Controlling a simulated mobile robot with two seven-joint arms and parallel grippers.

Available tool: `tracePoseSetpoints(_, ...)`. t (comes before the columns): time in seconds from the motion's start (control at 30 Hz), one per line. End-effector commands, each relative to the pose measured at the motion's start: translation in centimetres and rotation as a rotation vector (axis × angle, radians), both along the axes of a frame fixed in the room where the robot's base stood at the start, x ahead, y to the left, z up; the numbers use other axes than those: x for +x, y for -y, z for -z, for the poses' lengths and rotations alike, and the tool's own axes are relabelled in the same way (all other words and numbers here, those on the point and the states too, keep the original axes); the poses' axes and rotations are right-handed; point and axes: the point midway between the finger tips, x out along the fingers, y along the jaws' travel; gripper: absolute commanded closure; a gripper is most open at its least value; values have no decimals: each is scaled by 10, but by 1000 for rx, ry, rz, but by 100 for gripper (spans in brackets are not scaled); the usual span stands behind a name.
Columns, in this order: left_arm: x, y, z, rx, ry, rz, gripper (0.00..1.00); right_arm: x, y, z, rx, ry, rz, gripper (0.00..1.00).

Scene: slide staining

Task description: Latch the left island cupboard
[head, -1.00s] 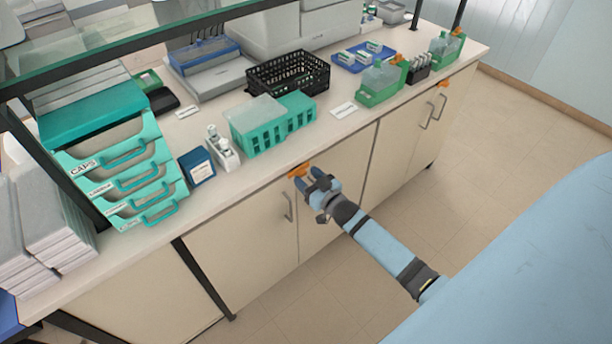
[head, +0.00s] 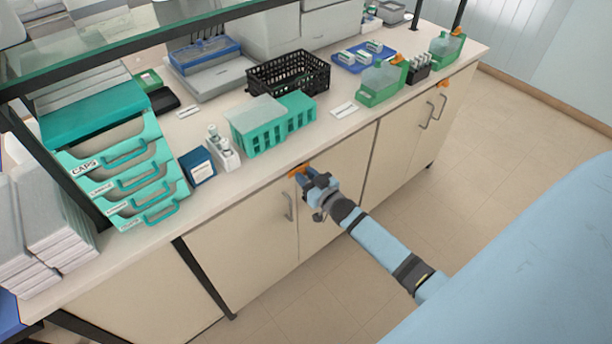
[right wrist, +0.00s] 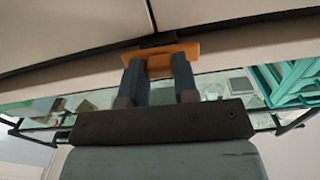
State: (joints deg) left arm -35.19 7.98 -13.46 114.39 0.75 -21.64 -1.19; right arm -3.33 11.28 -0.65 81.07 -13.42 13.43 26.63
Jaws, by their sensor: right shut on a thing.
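The left island cupboard (head: 245,240) has beige doors and a grey bar handle (head: 288,206). Both its doors look flush with the front. An orange latch (head: 297,171) sits at the top of the doors, just under the worktop edge. My right gripper (head: 307,176) is at this latch. In the right wrist view, the two dark fingers (right wrist: 160,72) are shut on the orange latch (right wrist: 162,49), which spans across their tips. The fingers partly cover the latch in the head view. My left gripper is out of view.
A second cupboard (head: 392,150) to the right has its own orange latch (head: 443,85). On the worktop (head: 250,176) above stand a teal rack (head: 262,136), a black basket (head: 290,84) and a drawer unit (head: 118,165). The floor (head: 500,140) at right is clear.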

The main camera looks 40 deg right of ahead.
Motion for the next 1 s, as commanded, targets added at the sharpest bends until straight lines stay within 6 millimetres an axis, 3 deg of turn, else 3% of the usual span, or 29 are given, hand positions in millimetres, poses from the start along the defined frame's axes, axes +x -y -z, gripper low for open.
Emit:
tracePoseSetpoints(0.6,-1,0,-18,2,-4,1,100,0,0,0,484,-41,0,96)
tracePoseSetpoints(1.0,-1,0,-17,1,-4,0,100,0,0,1,864,-69,0,96)
